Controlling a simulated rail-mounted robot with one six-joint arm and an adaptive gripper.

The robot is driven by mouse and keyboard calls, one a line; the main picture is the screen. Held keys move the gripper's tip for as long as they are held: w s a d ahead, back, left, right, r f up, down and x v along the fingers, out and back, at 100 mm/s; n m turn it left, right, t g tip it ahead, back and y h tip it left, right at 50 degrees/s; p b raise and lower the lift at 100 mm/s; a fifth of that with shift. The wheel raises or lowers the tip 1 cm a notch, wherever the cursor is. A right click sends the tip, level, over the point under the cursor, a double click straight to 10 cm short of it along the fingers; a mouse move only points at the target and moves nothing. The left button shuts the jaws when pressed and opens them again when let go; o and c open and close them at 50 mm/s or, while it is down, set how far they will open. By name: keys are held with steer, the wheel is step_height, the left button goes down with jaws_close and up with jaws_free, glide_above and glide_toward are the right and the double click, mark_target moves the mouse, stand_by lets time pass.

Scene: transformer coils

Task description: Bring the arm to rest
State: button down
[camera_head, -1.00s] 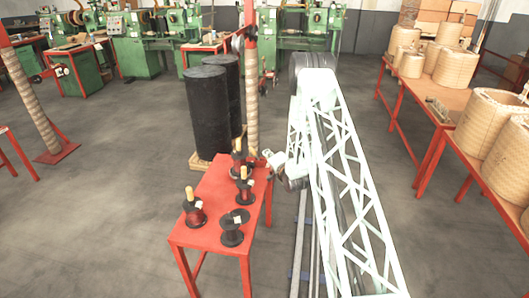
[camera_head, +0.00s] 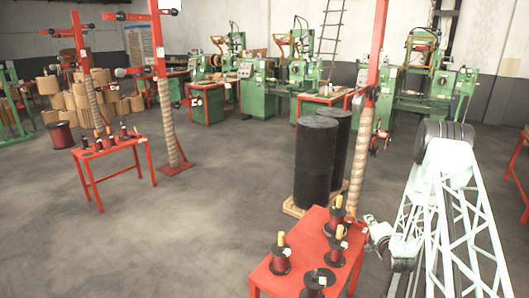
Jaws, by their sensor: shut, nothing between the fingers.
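My pale lattice arm (camera_head: 450,220) stands at the right of the head view, with a dark round joint at its top. Its wrist folds down beside the near red table. My gripper (camera_head: 371,221) is small in the picture, at the table's right edge near the spools. It is shut and I see nothing held in it. The picture does not show clearly whether it touches the table or a spool.
The near red table (camera_head: 262,277) holds several dark spools (camera_head: 281,258). Black cylinders (camera_head: 313,160) stand on a pallet behind it, beside a red post (camera_head: 376,60). Another red table (camera_head: 108,151) with spools is at left. Open floor (camera_head: 200,220) lies between.

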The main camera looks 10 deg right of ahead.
steer(key=a+r+n+g, duration=0.15)
steer(key=a+r, duration=0.25)
steer(key=r, duration=0.6)
steer(key=a+r+n+g, duration=0.1)
steer(key=a+r+n, duration=0.3)
steer(key=r, duration=0.6)
steer(key=s+a+r+n+g+y, duration=0.1)
steer(key=s+a+r, duration=0.6)
steer(key=r, duration=0.2)
steer(key=s+a+r+n+g, duration=0.2)
steer(key=s+a+r, duration=0.45)
steer(key=r, duration=0.25)
steer(key=s+a+r+n+g+y, duration=0.15)
steer(key=s+a+r, duration=0.35)
steer(key=s, duration=0.8)
steer(key=s+a+r+n+g, duration=0.15)
steer(key=s+a, duration=0.45)
steer(key=s, duration=0.6)
steer(key=s+a+r+n+g, duration=0.1)
steer(key=s+a+r+n, duration=0.4)
steer(key=s, duration=0.8)
steer(key=s+a+f, duration=0.1)
steer(key=s+a, duration=0.1)
steer(key=s, duration=0.5)
steer(key=s+a+f+g, duration=0.1)
steer(key=s+a, duration=0.1)
steer(key=s, duration=0.5)
steer(key=shift+s+a+y, duration=0.3)
steer(key=shift+s+y, duration=0.05)
steer(key=shift+r, duration=0.1)
